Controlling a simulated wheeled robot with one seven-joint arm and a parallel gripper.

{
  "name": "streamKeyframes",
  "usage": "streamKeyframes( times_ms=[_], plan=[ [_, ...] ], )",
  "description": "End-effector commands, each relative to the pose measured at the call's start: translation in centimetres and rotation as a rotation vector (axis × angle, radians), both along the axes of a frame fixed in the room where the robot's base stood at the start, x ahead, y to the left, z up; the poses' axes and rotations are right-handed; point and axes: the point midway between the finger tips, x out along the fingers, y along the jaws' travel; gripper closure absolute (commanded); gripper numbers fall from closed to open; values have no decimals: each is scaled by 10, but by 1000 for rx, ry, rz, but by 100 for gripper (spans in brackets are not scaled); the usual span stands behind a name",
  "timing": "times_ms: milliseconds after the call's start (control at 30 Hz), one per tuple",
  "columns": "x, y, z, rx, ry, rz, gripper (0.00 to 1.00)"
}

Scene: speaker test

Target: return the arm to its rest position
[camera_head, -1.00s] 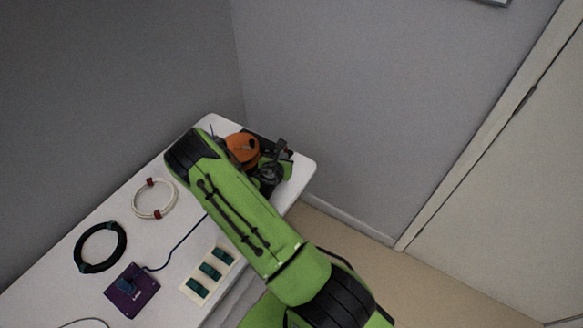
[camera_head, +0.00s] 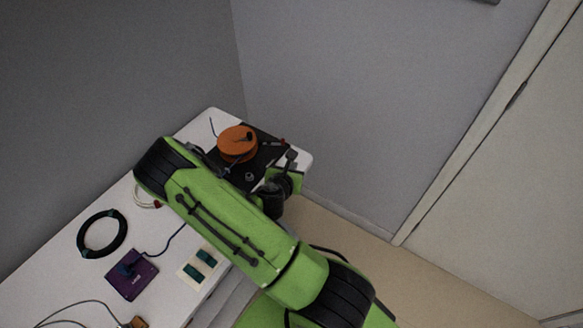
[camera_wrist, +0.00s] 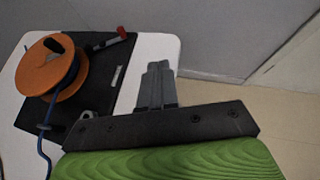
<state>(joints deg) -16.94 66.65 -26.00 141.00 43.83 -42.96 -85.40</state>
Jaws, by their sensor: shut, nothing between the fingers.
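My green arm reaches across the front right of the white table (camera_head: 60,285) in the head view. My gripper (camera_wrist: 158,75) shows in the wrist view with its dark grey fingers together and nothing between them. In that view it lies over the table's right edge, right of the orange reel (camera_wrist: 52,68) and apart from it. In the head view my gripper (camera_head: 291,157) is small and dark near the table's far right corner, partly behind my arm.
The orange reel sits on a black board (camera_wrist: 98,75). A white coil is mostly hidden by my arm. Grey walls stand close behind; floor is free at right.

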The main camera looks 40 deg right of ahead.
Motion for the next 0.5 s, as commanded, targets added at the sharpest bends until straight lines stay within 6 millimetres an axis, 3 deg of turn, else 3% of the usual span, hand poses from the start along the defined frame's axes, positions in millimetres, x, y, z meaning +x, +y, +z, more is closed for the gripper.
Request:
streamKeyframes(
  times_ms=[400,500],
  plan=[
    [0,0,0,4,-4,-4,100],
    [0,1,12,68,-85,-91,100]
  ],
)
